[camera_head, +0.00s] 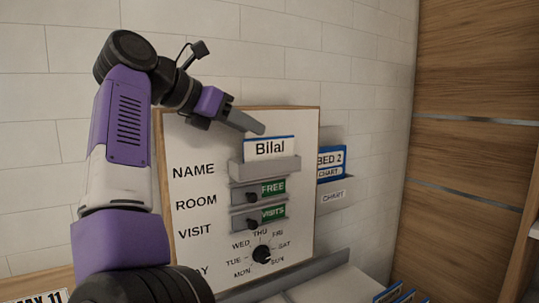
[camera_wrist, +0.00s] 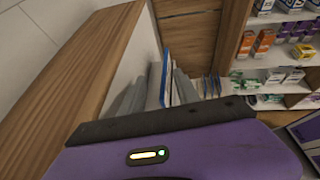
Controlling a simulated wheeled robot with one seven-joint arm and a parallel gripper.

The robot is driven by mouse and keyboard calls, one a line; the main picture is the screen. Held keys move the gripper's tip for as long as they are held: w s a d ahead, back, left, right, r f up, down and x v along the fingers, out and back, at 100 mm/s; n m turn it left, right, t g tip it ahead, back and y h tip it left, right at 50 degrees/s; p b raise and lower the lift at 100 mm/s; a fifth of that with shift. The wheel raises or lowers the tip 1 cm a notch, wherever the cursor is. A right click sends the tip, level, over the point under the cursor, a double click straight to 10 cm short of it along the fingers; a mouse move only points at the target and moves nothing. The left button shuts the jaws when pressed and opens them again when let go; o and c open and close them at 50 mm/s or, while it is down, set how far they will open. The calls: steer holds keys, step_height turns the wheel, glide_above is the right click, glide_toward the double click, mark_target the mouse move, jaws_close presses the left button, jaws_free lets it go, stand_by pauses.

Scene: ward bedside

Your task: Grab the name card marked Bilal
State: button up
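The name card marked Bilal (camera_head: 269,148) is white with a blue top edge. It stands upright in the grey holder (camera_head: 265,171) on the NAME row of the white board. My gripper (camera_head: 257,128) reaches in from the upper left, with its fingertips close to the card's top left. In the wrist view its grey fingers stand apart, and a blue-edged white card (camera_wrist: 165,72) shows between or just beyond them. Contact with the card cannot be told. The card's lower edge is hidden in the holder.
The wood-edged board (camera_head: 190,150) also carries a FREE slider (camera_head: 272,188), a VISITS slider (camera_head: 273,212) and a day dial (camera_head: 262,254). A blue BED 2 chart (camera_head: 331,160) sits in a wall holder to the right. The wrist view shows stocked shelves (camera_wrist: 275,62) beyond.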

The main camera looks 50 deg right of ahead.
mark_target(270, 155)
steer(key=shift+s+f+p+x, duration=0.15)
steer(key=shift+p+x, duration=0.15)
steer(key=shift+x, duration=0.85)
steer(key=shift+s+f+p+x, duration=0.1)
steer(key=shift+p+x, duration=0.15)
steer(key=shift+x, duration=0.85)
steer(key=shift+r, duration=0.1)
jaws_close()
